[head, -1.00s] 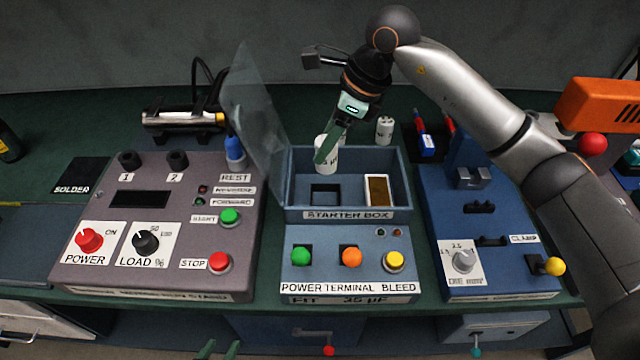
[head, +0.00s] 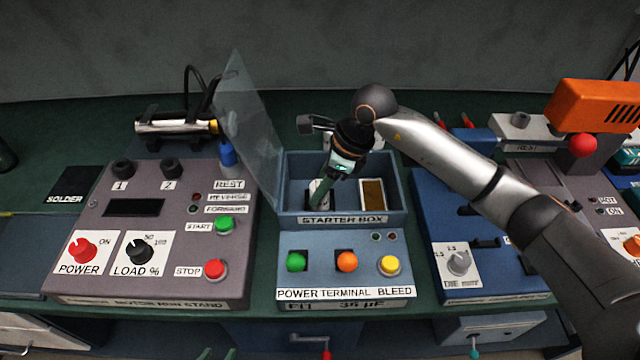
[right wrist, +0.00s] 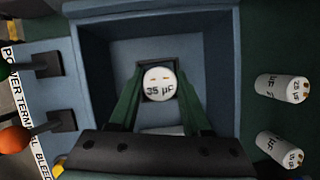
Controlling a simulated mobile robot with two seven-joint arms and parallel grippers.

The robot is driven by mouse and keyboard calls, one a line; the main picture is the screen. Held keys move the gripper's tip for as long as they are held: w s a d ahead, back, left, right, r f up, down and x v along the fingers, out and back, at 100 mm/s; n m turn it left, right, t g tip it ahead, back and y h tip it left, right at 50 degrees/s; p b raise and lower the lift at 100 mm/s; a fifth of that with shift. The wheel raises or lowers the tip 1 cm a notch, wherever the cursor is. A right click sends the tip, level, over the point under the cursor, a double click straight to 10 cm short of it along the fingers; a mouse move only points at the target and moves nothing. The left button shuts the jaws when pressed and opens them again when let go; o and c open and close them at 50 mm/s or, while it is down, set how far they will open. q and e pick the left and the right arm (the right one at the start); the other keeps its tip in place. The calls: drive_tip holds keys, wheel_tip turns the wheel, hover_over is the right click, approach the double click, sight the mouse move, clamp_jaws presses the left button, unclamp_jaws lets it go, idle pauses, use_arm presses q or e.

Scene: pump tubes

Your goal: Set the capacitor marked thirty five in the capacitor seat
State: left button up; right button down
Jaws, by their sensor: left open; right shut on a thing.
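The white capacitor marked 35 µF (right wrist: 158,90) is held upright between the fingers of my right gripper (right wrist: 160,98). In the head view, my right gripper (head: 319,200) is down inside the blue starter box (head: 292,217), with the capacitor (head: 315,188) partly hidden by a finger. In the right wrist view, the dark square capacitor seat (right wrist: 146,93) shows around the capacitor's top. I cannot tell how deep it sits. My left gripper (head: 217,353) is open and empty at the bottom edge of the head view.
A clear raised lid (head: 250,130) leans at the box's left. Buttons (head: 347,262) line the front panel.

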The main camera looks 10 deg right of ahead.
drive_tip(key=shift+f, duration=0.15)
drive_tip(key=shift+c, duration=2.2)
unclamp_jaws()
drive_tip(key=shift+o, duration=0.4)
use_arm(q)
drive_tip(key=shift+w, duration=0.25)
use_arm(e)
drive_tip(key=shift+r, duration=0.45)
use_arm(q)
wheel_tip(320, 180, up, 6)
drive_tip(key=a+p, duration=0.1)
drive_tip(key=p, duration=0.5)
drive_tip(key=shift+s+a+p, duration=0.15)
drive_tip(key=shift+s+p, duration=0.2)
drive_tip(key=shift+s, duration=0.05)
use_arm(e)
drive_tip(key=v, duration=1.1)
drive_tip(key=shift+d+r, duration=0.2)
